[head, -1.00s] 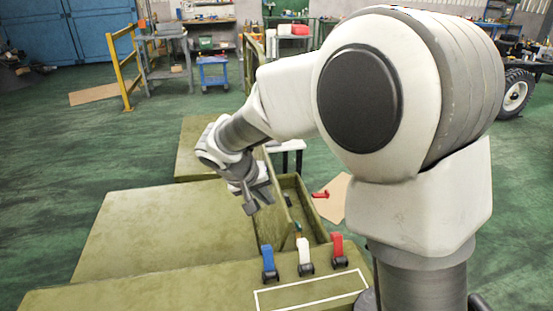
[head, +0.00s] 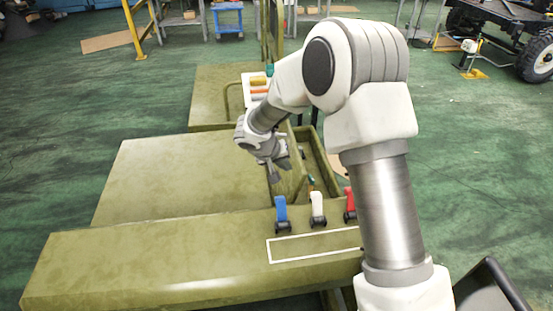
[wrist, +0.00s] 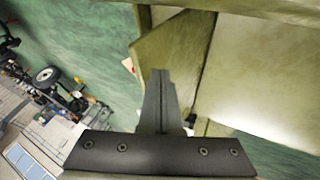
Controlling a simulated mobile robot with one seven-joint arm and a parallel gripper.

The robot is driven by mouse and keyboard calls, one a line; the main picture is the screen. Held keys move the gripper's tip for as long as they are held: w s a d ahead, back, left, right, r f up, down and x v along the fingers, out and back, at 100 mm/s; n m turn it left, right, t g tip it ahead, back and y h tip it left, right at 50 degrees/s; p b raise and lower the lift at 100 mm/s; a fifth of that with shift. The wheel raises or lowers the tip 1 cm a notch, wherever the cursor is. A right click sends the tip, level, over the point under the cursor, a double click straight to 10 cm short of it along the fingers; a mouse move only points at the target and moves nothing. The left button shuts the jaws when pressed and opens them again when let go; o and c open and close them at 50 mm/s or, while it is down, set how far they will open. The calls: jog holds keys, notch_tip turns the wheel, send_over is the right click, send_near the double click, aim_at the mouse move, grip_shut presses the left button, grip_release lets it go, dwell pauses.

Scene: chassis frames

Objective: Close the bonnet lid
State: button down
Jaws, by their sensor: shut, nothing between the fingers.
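The bonnet lid (head: 289,187) appears to be the narrow olive panel standing up along the left side of an open olive compartment (head: 322,172) in the head view. My gripper (head: 278,170) is shut and empty, pointing down on the left side of this panel, close to it. I cannot tell whether it touches. In the wrist view my gripper fingers (wrist: 158,95) are together in front of an olive panel (wrist: 172,48), with another flat olive surface (wrist: 262,75) to the right. My wrist hides part of the lid in the head view.
A wide flat olive surface (head: 170,180) lies left of the lid. Blue (head: 281,212), white (head: 317,207) and red (head: 350,203) latches stand along the front ledge. A tray with coloured items (head: 256,88) is behind. Green floor is open at left.

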aim_at(301, 169)
jog(key=shift+w+d+f, duration=0.15)
jog(key=shift+d, duration=0.6)
jog(key=shift+w+d+f, duration=0.1)
jog(key=shift+d, duration=0.6)
jog(key=shift+d, duration=0.4)
jog(key=w+d+f+y, duration=0.2)
jog(key=d+f, duration=0.4)
jog(key=d, duration=0.4)
jog(key=w+d+f+m+g+y, duration=0.1)
jog(key=w+d+f+y, duration=0.1)
jog(key=d+f, duration=0.5)
jog(key=d, duration=0.3)
jog(key=shift+w+d+f, duration=0.15)
jog(key=shift+d+f, duration=0.05)
jog(key=shift+d, duration=0.1)
jog(key=shift+r, duration=0.1)
